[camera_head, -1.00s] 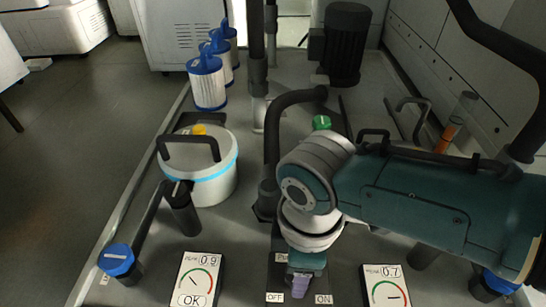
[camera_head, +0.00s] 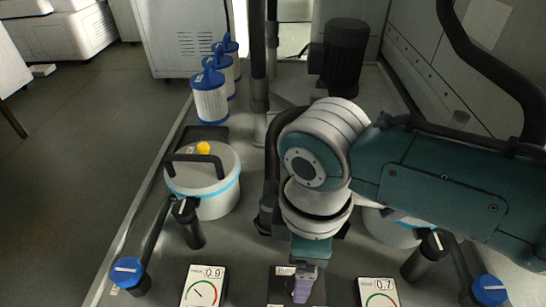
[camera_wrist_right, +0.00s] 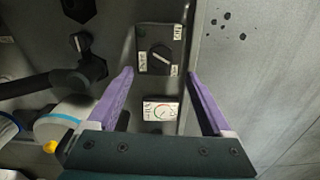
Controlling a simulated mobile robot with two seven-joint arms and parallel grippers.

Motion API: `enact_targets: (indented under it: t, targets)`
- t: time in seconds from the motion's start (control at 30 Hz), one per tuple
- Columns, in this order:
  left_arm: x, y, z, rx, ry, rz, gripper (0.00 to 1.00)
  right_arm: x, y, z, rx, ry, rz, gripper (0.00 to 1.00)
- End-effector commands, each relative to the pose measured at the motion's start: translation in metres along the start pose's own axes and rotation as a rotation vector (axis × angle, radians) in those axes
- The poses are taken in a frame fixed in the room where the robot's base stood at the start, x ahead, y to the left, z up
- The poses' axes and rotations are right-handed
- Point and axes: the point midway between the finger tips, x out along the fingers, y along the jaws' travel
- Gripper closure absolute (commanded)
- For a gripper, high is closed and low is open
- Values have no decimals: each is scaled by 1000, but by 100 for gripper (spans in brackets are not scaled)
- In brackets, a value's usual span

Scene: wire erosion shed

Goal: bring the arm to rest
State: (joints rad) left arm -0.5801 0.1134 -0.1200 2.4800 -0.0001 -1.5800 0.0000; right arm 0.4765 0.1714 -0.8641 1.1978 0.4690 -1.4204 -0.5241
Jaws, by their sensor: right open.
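My right arm comes in from the right in the head view and reaches down over the bench. My right gripper (camera_head: 304,284) shows there as a purple finger in front of a dark switch plate (camera_head: 280,290). In the right wrist view the two purple fingers of my right gripper (camera_wrist_right: 160,73) are spread wide with nothing between them. The switch plate with its black knob (camera_wrist_right: 160,50) and a small gauge (camera_wrist_right: 160,109) appear beyond and between the fingers. My left gripper is in neither view.
A white canister (camera_head: 215,195) with a blue band stands left of my arm, beside blue-ended valve handles (camera_head: 127,271). Another canister (camera_head: 388,229) is partly hidden behind my arm. Gauges (camera_head: 204,287) sit at the front. Blue-capped filters (camera_head: 209,100) and a dark motor (camera_head: 343,55) stand behind.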

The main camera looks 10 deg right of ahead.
Motion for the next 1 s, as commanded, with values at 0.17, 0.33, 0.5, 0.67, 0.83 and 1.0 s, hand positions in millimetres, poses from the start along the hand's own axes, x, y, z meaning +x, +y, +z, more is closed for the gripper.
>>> enact_targets:
  t: [0.17, 0.33, 0.5, 0.67, 0.83, 1.0]
  targets:
    - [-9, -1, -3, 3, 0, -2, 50, -21, 0, 0, 0, 0, 0, 16]
    - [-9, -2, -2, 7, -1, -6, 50, -23, 0, 0, 1, -1, -1, 16]
    - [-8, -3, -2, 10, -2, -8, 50, -22, 0, 0, 1, -1, -1, 16]
    - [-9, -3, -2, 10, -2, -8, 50, -22, 0, 0, 1, 0, -1, 16]
    - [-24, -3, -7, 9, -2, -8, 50, -39, -22, -9, 49, 61, -19, 16]
    - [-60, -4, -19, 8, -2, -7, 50, -93, -63, -11, 281, 210, -32, 16]
